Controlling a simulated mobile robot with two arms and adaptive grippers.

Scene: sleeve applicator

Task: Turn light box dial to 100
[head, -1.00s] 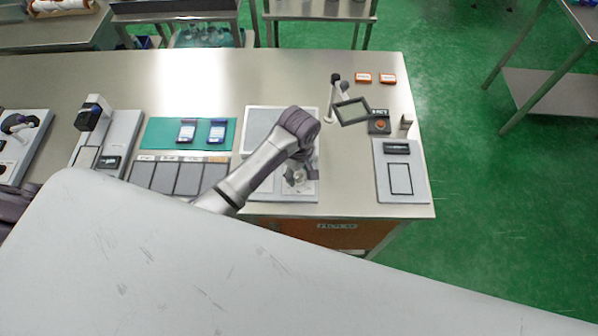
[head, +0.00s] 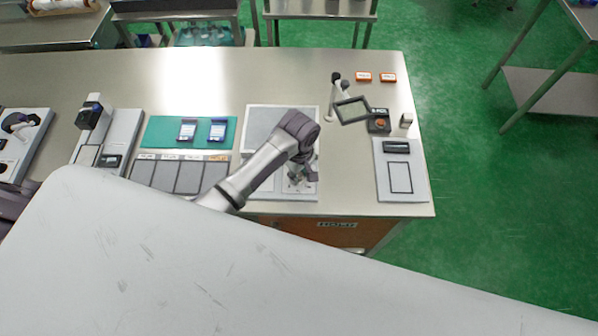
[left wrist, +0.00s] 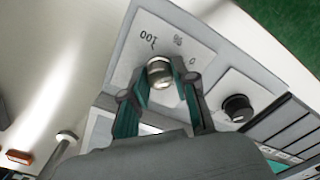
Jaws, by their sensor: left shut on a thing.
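The light box (head: 258,119) is a pale flat panel on the table, partly hidden behind my left arm in the head view. Its silver dial (left wrist: 160,70) shows in the left wrist view on a light grey plate, with the marks 100, % and 0 around it. My left gripper (left wrist: 166,82) is shut on the dial, one finger on each side of it. The 100 mark lies upper left of the dial and the 0 mark to its right. The dial's pointer cannot be made out. The gripper also shows over the box's lower right part in the head view (head: 300,174). My right gripper is not in view.
A black knob (left wrist: 238,107) sits close to the dial. A magnifier (head: 352,110) and a box with an orange button (head: 379,122) stand to the right, beside a grey tray (head: 401,187). A green mat (head: 164,133) with two blue packs lies left.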

